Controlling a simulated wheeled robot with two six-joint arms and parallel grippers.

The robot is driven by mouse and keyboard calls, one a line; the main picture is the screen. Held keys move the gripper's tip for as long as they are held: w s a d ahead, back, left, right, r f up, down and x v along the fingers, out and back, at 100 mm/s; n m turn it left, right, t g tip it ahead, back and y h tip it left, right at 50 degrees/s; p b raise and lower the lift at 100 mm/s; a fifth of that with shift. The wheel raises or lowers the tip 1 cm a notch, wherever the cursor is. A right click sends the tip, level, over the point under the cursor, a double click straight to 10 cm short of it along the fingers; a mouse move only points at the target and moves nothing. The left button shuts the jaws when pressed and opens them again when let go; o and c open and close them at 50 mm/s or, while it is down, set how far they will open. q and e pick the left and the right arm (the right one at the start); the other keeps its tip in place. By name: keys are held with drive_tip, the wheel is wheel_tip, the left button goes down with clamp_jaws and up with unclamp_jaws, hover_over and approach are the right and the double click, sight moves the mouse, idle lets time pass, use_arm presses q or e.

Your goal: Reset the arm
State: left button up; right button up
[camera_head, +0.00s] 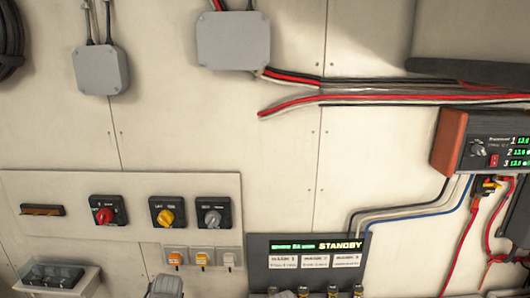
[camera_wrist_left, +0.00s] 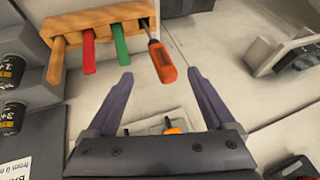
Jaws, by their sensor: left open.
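My left gripper (camera_wrist_left: 160,74) is open in the left wrist view, with its two dark fingers spread apart and nothing gripped between them. A tool with an orange handle (camera_wrist_left: 165,64) shows between and just beyond the fingertips; I cannot tell how far away it is. It sits at the right end of a wooden rack (camera_wrist_left: 100,19), which also holds a red handle (camera_wrist_left: 88,52) and a green handle (camera_wrist_left: 120,44). My left gripper cannot be made out in the head view. My right gripper is in neither view.
The head view shows a pale wall with a red switch (camera_head: 105,215), a yellow switch (camera_head: 167,217) and a grey switch (camera_head: 211,217). A display panel (camera_head: 305,250) reads STANDBY. A grey tray (camera_head: 85,284) is at lower left.

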use_arm(q)
drive_tip(key=s+d+f+g+h, duration=0.35)
drive_tip(key=s+d, duration=0.55)
drive_tip(key=d, duration=0.4)
drive_tip(key=s+d+f+m+g+y+b, duration=0.1)
drive_tip(key=s+d+f+m+b, duration=0.3)
drive_tip(key=d+f+b, duration=0.6)
drive_tip(key=shift+s+g+b, duration=0.35)
drive_tip(key=shift+s+g, duration=0.1)
drive_tip(key=shift+s, duration=0.25)
drive_tip(key=shift+f, duration=0.1)
